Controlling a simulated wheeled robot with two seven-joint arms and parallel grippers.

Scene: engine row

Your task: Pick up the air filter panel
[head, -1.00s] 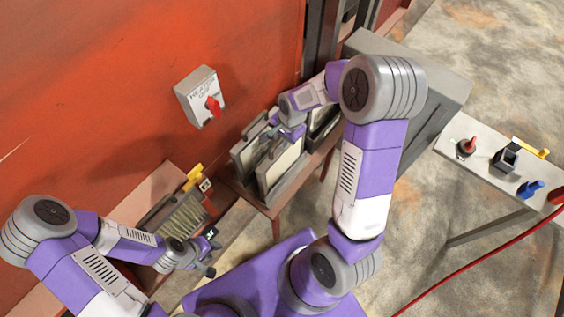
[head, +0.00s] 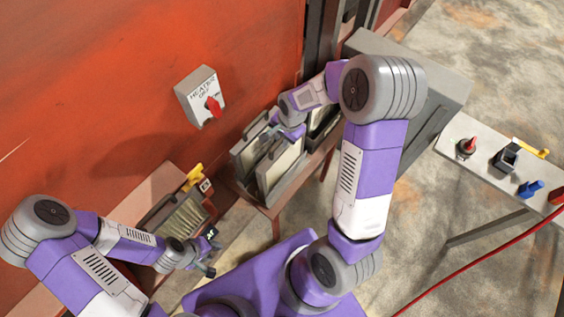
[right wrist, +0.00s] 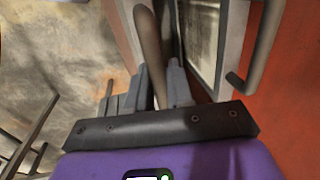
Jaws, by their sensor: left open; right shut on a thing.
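Pale air filter panels in grey frames stand upright on a low stand beside the red wall. The nearer panel (head: 281,164) is in front of another panel (head: 248,152) in the head view. My right gripper (head: 275,139) is over the top of them. In the right wrist view its fingers (right wrist: 155,88) are shut around a grey bar handle (right wrist: 149,45). Another pale panel (right wrist: 204,38) with its own bar handle (right wrist: 263,45) shows right of the fingers. My left gripper (head: 212,254) is open and empty, close to a ribbed unit at lower left.
A heater switch box (head: 199,94) with a red knob is on the wall. A grey cabinet (head: 440,85) stands behind my right arm. A bench (head: 478,160) with small parts and a red cable is at right.

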